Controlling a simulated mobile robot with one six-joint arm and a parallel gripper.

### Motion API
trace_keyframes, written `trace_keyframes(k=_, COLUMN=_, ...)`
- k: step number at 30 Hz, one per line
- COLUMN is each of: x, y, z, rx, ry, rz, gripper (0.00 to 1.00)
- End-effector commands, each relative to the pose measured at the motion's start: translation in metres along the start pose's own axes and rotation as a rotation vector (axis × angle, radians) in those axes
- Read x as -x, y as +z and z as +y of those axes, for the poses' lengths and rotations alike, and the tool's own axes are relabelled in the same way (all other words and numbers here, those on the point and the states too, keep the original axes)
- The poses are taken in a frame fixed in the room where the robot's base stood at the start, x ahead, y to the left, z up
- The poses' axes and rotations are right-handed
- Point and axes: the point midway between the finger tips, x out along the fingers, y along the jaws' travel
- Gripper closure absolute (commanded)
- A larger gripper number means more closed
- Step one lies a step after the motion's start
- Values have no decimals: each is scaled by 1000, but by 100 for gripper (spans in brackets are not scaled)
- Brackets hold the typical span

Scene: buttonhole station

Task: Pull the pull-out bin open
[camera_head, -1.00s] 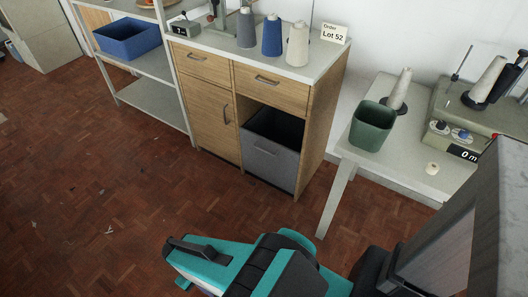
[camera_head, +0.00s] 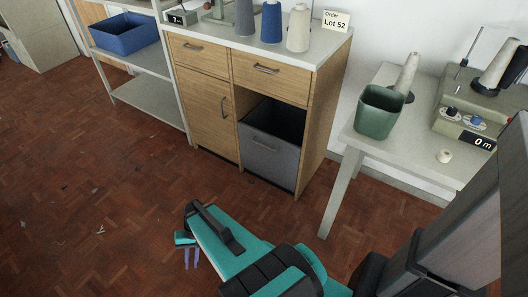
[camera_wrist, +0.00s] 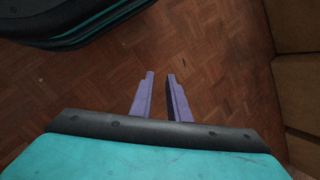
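The pull-out bin (camera_head: 270,156) is a dark grey box in the lower right bay of the wooden cabinet (camera_head: 214,108). A slim handle (camera_head: 264,144) crosses its front, and its dark inside shows above the front panel. My gripper (camera_head: 192,258) hangs over the floor in front of the cabinet, apart from the bin. In the wrist view its two purple fingers (camera_wrist: 160,95) stand apart with bare floor between them. The gripper is open and empty. The wrist view does not clearly show the bin.
A table with a green container (camera_head: 380,112) stands right of the cabinet, its leg (camera_head: 340,195) near my arm. A shelf with a blue bin (camera_head: 124,34) stands left. Thread cones (camera_head: 271,22) stand on the cabinet. The parquet floor (camera_head: 110,190) before the cabinet is mostly clear.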

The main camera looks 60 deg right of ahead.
Motion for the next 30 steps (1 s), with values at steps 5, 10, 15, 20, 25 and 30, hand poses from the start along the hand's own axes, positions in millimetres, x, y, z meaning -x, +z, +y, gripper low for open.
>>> trace_keyframes(k=5, x=8, y=-51, z=9, rx=-142, ry=-143, rz=72, gripper=85)
trace_keyframes(k=10, x=27, y=-96, z=22, rx=-271, ry=-277, rz=143, gripper=85)
trace_keyframes(k=15, x=52, y=-139, z=43, rx=-394, ry=-411, rz=216, gripper=85)
trace_keyframes(k=20, x=79, y=-177, z=71, rx=-505, ry=-537, rz=289, gripper=85)
trace_keyframes(k=25, x=113, y=-213, z=107, rx=-619, ry=-673, rz=370, gripper=85)
trace_keyframes(k=30, x=150, y=-243, z=152, rx=-724, ry=-809, rz=454, gripper=85)
